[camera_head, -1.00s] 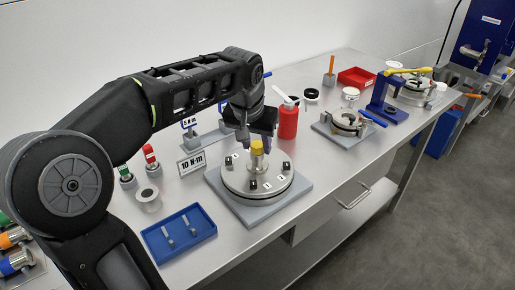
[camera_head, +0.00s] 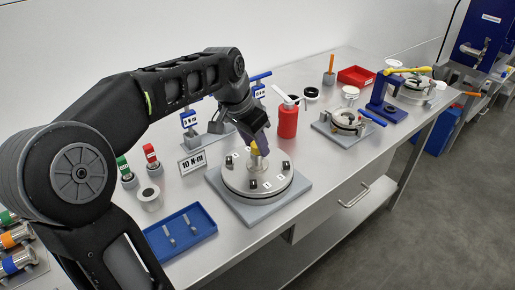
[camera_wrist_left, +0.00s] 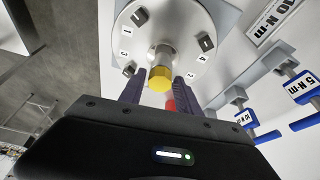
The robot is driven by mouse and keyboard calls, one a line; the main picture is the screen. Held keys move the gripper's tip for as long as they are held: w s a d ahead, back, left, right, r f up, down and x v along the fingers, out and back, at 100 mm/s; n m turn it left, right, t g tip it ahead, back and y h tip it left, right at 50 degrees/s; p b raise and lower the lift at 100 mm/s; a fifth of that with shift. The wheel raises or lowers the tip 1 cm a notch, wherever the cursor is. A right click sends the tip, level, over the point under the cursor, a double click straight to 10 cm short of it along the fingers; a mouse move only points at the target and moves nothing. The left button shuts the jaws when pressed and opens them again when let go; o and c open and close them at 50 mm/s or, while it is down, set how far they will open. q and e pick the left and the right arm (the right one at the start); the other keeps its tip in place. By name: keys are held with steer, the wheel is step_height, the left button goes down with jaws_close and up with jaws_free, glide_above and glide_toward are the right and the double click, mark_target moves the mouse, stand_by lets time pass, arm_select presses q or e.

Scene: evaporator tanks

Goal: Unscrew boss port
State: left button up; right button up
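The boss port is a metal post with a yellow cap (camera_head: 254,148) at the centre of a round metal lid (camera_head: 238,182) on a grey square base. Numbered labels and dark blocks ring the lid. My left gripper (camera_head: 262,143) reaches down, tilted, at the cap. In the left wrist view the yellow cap (camera_wrist_left: 160,83) and its post (camera_wrist_left: 164,55) show between the two spread fingers of my left gripper (camera_wrist_left: 158,92). The fingers look open, with gaps beside the cap; I cannot tell whether either touches it. My right gripper is in no view.
A red bottle (camera_head: 288,122) stands close behind the lid. A 10 N·m sign (camera_head: 192,163) and blue-handled torque tools (camera_head: 188,120) stand to the left. A blue tray (camera_head: 180,232) with small parts lies in front left. A clamp fixture (camera_head: 342,125) sits to the right.

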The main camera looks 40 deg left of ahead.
arm_select(q)
steer(key=shift+a+m+h, duration=0.1)
steer(key=shift+m+h, duration=0.3)
steer(key=shift+m, duration=0.8)
steer(key=shift+m+g+h+p, duration=0.4)
steer(key=shift+m+h, duration=0.1)
steer(key=shift+m, duration=0.9)
steer(key=m, duration=0.1)
steer(key=m+p, duration=0.1)
steer(key=m, duration=0.1)
steer(key=shift+w+a+r+g+h, duration=0.1)
steer(key=shift+w+a+g+h, duration=0.05)
steer(key=shift+g+h, duration=0.2)
steer(key=shift+m+g+h, duration=0.25)
steer(key=shift+m+g, duration=0.1)
steer(key=shift+m, duration=0.65)
